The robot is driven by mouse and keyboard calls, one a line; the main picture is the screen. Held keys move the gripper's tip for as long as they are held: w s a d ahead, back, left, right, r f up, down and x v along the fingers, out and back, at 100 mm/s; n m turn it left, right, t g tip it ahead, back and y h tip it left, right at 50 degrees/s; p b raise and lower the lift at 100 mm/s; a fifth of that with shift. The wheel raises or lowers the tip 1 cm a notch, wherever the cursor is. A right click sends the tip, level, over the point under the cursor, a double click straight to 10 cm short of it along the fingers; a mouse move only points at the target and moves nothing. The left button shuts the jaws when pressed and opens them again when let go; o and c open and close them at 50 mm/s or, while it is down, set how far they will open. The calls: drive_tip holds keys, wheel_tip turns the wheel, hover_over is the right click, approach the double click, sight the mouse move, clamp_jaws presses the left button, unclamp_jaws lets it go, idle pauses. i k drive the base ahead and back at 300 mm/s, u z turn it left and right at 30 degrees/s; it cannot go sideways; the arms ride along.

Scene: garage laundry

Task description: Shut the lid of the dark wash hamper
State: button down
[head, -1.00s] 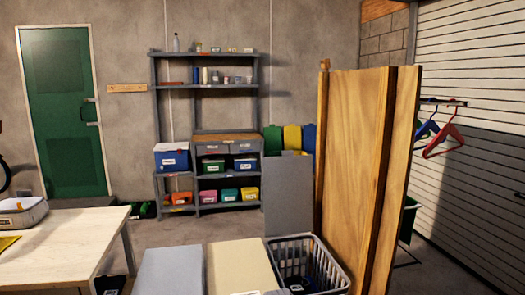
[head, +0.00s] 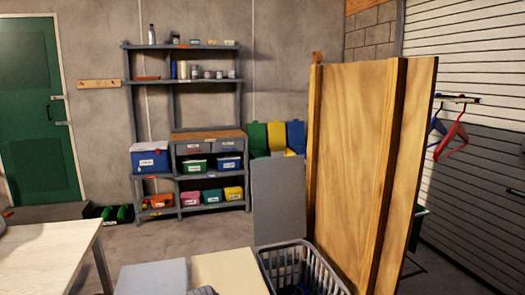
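An upright grey panel (head: 278,202) stands behind a slatted grey basket (head: 300,268) at the lower middle of the head view. It looks like a raised lid, but its hinge and the body below it are hidden by the basket. I cannot tell for sure that it belongs to the dark wash hamper. A flat blue-grey top (head: 152,277) and a flat cream top (head: 228,271) lie side by side left of the basket. Dark contents show inside the basket. My gripper is not in view.
A tall wooden panel (head: 350,165) stands close on the right, beside the basket. A pale table (head: 45,255) is at the lower left. A shelf unit (head: 190,138) with boxes stands against the back wall. Bare floor (head: 165,238) lies between. Hangers (head: 452,140) hang at the right.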

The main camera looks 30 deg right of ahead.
sight(278, 186)
drive_tip(key=z, duration=0.3)
drive_tip(key=i, duration=0.85)
drive_tip(key=z, duration=0.75)
